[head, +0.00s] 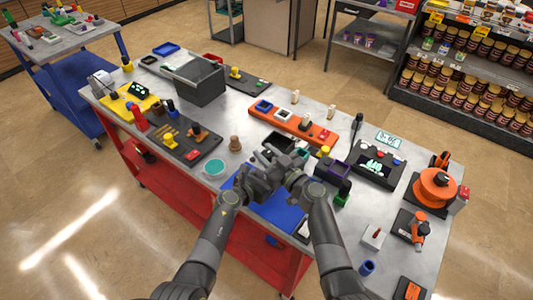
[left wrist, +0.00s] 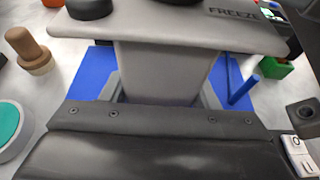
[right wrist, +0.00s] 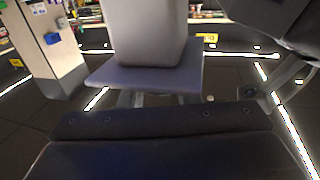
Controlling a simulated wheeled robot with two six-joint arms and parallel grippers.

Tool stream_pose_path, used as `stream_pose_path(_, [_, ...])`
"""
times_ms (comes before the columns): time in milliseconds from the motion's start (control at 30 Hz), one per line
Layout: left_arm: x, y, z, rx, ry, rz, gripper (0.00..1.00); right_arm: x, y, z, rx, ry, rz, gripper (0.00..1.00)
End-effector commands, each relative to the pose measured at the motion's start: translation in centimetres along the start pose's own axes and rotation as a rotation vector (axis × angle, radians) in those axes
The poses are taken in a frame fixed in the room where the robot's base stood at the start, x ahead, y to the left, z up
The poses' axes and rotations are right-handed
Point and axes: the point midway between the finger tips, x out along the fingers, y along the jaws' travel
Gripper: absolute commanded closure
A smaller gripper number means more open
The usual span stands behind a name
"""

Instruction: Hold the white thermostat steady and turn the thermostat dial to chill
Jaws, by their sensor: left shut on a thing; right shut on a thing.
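The thermostat is a pale grey panel (left wrist: 160,32) with a stem (left wrist: 160,72) behind it. The word FREEZE shows near its right edge in the left wrist view. My left gripper (left wrist: 160,95) is shut on the stem. In the right wrist view the panel (right wrist: 145,72) is shaded, with the stem (right wrist: 145,30) beyond it. My right gripper (right wrist: 145,99) is shut at the panel's front, on the dial, which is mostly hidden. In the head view my left gripper (head: 262,178) and right gripper (head: 297,176) meet above the table and largely cover the thermostat. The dial's setting cannot be read.
A blue mat (head: 283,212) lies below my grippers. A brown wooden knob (head: 235,144) and a teal-topped round dish (head: 214,167) stand to the left. An orange tray (head: 280,122) lies behind, a black device (head: 376,163) to the right. The table is crowded.

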Motion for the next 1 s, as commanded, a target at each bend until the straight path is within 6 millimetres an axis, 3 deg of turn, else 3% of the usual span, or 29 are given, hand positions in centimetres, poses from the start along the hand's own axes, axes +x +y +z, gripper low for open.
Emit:
stream_pose_path(100, [0.0,-0.1,0.0,0.001,0.0,-0.001,0.75,0.0,0.1,0.1,-0.001,-0.002,0.001,0.93])
stream_pose_path(133, [0.0,-0.1,0.0,0.001,0.0,-0.001,0.75,0.0,0.1,0.1,-0.001,-0.002,0.001,0.69])
stream_pose_path(300, [0.0,-0.1,0.0,0.0,0.0,-0.001,0.75,0.0,0.1,0.0,-0.001,-0.001,0.0,0.49])
stream_pose_path(667, [0.0,0.0,0.0,0.0,0.0,-0.001,0.75,-0.5,0.1,0.1,-0.001,-0.001,0.0,0.49])
stream_pose_path(867, [0.0,0.0,0.0,0.0,0.0,0.0,0.75,-3.1,0.1,0.1,-0.001,-0.002,0.001,0.49])
stream_pose_path(1000, [0.0,0.0,0.0,0.0,0.0,0.0,0.75,-5.8,0.1,0.1,-0.002,-0.002,0.002,0.49])
